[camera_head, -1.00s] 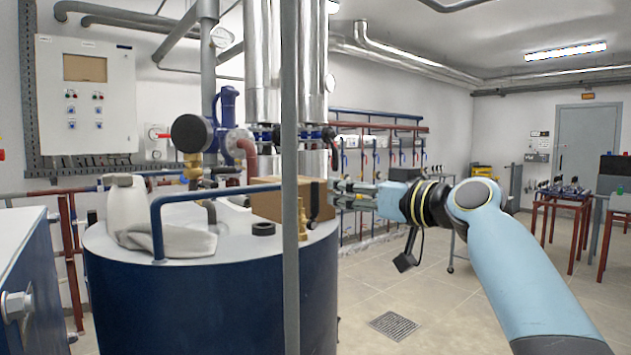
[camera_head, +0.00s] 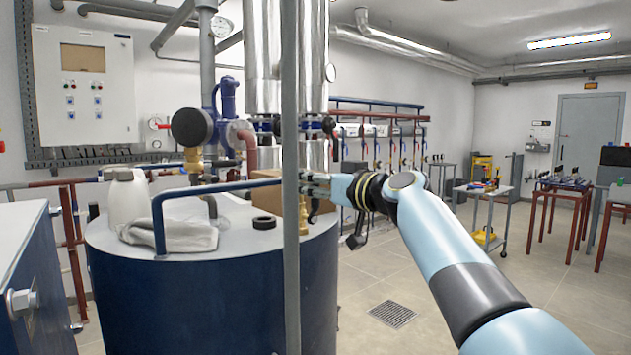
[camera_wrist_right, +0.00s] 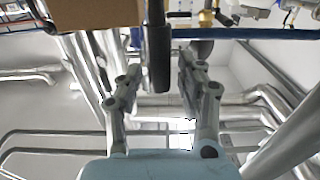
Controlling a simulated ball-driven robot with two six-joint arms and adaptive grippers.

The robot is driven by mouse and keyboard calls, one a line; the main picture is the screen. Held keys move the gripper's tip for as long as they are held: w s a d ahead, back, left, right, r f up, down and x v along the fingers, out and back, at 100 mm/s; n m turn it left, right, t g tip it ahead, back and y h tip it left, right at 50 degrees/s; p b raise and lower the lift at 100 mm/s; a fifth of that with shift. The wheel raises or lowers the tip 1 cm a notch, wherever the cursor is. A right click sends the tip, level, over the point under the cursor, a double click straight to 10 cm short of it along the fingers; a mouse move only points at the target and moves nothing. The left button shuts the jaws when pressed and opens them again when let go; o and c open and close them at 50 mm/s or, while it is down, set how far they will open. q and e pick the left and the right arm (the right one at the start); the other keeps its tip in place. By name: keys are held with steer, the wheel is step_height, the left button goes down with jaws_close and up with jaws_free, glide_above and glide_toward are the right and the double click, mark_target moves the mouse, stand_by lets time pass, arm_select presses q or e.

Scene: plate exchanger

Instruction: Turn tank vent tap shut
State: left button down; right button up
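The tank vent tap (camera_head: 303,217) is a small brass fitting standing upright on the tank's top near its right edge, partly behind a grey vertical post. In the right wrist view a black lever-like handle (camera_wrist_right: 159,55) hangs between the fingers; it looks like the tap's lever. My right gripper (camera_head: 312,186) is at the tap, reaching in from the right. Its two fingers (camera_wrist_right: 158,88) are apart, one on each side of the black handle, with visible gaps; I see no clear contact. In the head view the post and the gripper hide part of the handle. My left gripper is not in view.
The blue tank (camera_head: 210,290) has a cardboard box (camera_head: 267,198) beside the tap, a black ring (camera_head: 264,223), a white bottle (camera_head: 127,197) and a cloth (camera_head: 175,235) on top. The grey post (camera_head: 290,130) stands in front.

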jaws_close()
stand_by(0.3)
